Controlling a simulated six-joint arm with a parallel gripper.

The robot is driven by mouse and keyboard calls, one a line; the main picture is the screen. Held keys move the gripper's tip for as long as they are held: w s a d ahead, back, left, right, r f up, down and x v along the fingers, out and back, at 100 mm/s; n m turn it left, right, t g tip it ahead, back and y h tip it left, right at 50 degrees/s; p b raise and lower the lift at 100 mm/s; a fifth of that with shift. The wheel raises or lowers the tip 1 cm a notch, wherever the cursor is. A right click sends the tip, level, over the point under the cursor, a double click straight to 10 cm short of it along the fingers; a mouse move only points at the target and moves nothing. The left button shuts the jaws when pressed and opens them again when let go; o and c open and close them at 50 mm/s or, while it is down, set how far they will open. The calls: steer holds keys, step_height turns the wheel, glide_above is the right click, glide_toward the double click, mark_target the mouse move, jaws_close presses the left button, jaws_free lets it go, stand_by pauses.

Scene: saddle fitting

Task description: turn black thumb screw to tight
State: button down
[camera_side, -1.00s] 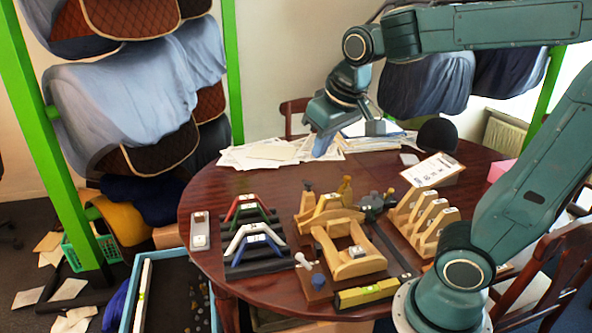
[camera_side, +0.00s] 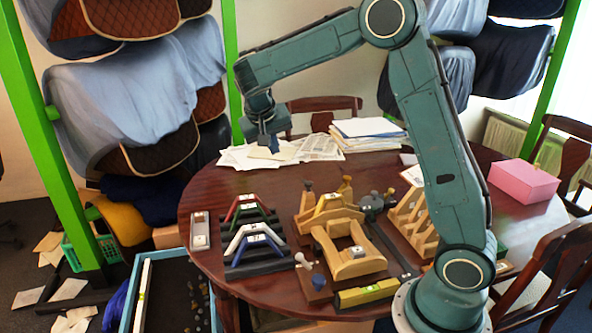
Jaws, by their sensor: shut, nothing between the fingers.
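A wooden saddle-tree fixture (camera_side: 352,262) stands on the round table, with small thumb screws around it. At its back edge are a dark brownish knob (camera_side: 308,186) and a brass-coloured knob (camera_side: 346,181). At its front left are a white knob (camera_side: 300,258) and a grey-blue knob (camera_side: 318,282). They are small, and I cannot tell for certain which is the black thumb screw or how tight it is. My gripper (camera_side: 273,148) is shut and empty. It points down above the papers at the back of the table, behind and left of the fixture, apart from every knob.
Coloured saddle gullets (camera_side: 248,236) stand in a black rack left of the fixture. Wooden arches (camera_side: 410,215) stand to its right, and a yellow level (camera_side: 367,293) lies in front. Papers (camera_side: 250,158) cover the back edge. A pink box (camera_side: 524,182) sits at the right.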

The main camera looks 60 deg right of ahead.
mark_target(307, 182)
steer(key=w+d+f+m+g+h, duration=0.2)
steer(key=w+d+f, duration=0.2)
steer(key=f, duration=0.5)
steer(key=shift+w, duration=0.4)
steer(key=shift+d+f, duration=0.15)
steer(key=s+d+f, duration=0.4)
steer(key=d+f, duration=0.4)
steer(key=shift+d, duration=0.25)
